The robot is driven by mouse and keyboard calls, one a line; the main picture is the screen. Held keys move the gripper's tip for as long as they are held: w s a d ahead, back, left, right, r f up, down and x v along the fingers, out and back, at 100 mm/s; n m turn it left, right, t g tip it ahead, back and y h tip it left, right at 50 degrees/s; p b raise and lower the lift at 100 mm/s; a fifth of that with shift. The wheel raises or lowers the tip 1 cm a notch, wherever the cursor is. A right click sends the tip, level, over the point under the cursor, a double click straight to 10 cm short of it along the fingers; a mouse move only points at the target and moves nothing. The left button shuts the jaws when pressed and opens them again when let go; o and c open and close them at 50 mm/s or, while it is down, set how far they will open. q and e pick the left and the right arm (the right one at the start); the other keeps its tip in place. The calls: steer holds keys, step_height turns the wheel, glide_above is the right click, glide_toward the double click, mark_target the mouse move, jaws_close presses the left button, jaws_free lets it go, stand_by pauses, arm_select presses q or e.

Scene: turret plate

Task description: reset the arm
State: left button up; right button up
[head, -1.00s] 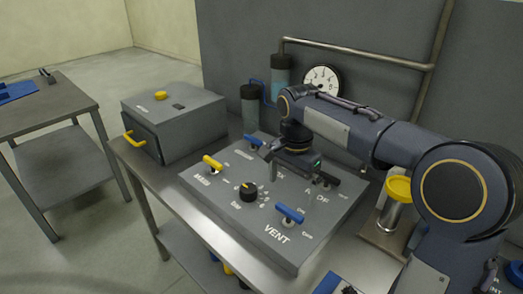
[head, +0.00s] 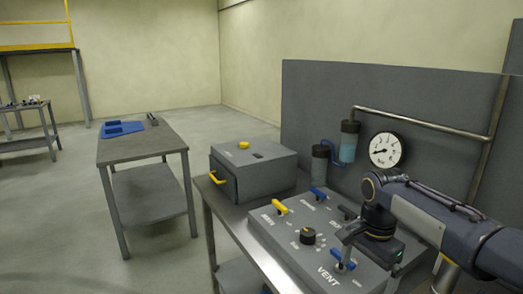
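My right arm comes in from the right, its wrist over the right side of the grey control panel (head: 285,231). My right gripper (head: 346,246) hangs over the panel near the blue VENT lever (head: 349,265); whether they touch, and the finger gap, cannot be made out. A yellow lever (head: 280,207) sits at the panel's left, a black knob (head: 308,236) in the middle, and another blue lever (head: 318,194) at the back. A dark lever (head: 348,212) is behind the gripper. The panel's right side is partly hidden by my arm. My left gripper is not in view.
A grey box (head: 262,174) with a yellow handle stands left of the panel on the bench. A round gauge (head: 386,150), pipe (head: 425,123) and two cylinders are behind. A side table (head: 142,150) holds a blue item (head: 122,128). Open floor lies left.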

steer(key=s+a+f+n+t+y, duration=0.1)
steer(key=s+n, duration=0.4)
steer(key=s, duration=0.7)
steer(key=s+a+f+n+t+y, duration=0.1)
steer(key=s+f+n+t, duration=0.3)
steer(key=s, duration=0.8)
steer(key=shift+f+n+t+y, duration=0.3)
steer(key=shift+f+n+y, duration=0.35)
steer(key=shift+y, duration=0.25)
steer(key=shift+s+a+r, duration=0.1)
steer(key=shift+r, duration=0.05)
